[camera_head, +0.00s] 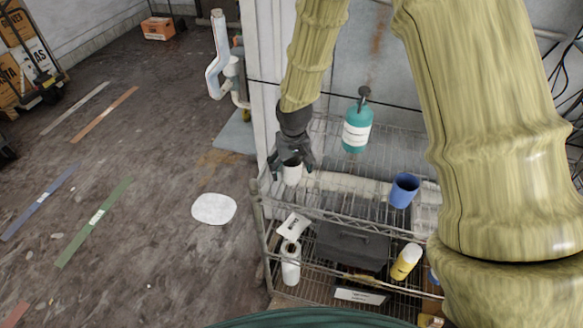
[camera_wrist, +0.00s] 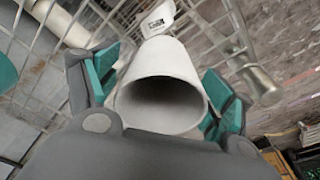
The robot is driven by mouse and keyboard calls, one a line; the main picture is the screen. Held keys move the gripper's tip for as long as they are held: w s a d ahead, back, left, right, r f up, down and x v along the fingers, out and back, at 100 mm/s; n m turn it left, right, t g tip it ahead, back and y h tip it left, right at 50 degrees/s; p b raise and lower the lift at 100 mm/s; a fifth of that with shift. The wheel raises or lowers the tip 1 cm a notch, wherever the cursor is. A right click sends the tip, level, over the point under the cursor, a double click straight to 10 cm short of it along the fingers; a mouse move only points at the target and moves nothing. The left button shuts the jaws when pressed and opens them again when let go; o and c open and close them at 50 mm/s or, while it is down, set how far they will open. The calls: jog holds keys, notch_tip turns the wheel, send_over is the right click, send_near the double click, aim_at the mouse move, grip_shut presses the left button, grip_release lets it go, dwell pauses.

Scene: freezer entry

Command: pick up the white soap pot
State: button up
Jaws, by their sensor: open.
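The white soap pot (camera_head: 292,172) stands on the top wire shelf at its left end, partly hidden by my gripper. In the wrist view the white pot (camera_wrist: 162,85) shows as a hollow round vessel with its opening toward the camera. My gripper (camera_head: 291,160) is open and reaches down over the pot. In the wrist view its teal-padded fingers (camera_wrist: 160,90) stand on both sides of the pot. I cannot tell whether the pads touch it.
A blue cup (camera_head: 404,190) and a teal pump bottle (camera_head: 357,125) stand to the right on the wire shelf (camera_head: 335,207). Below are a white roll (camera_head: 290,262), a dark box (camera_head: 350,246) and a yellow bottle (camera_head: 406,261). Floor on the left is mostly clear.

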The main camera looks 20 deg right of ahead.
jog(key=shift+f, duration=0.15)
jog(key=c, duration=1.1)
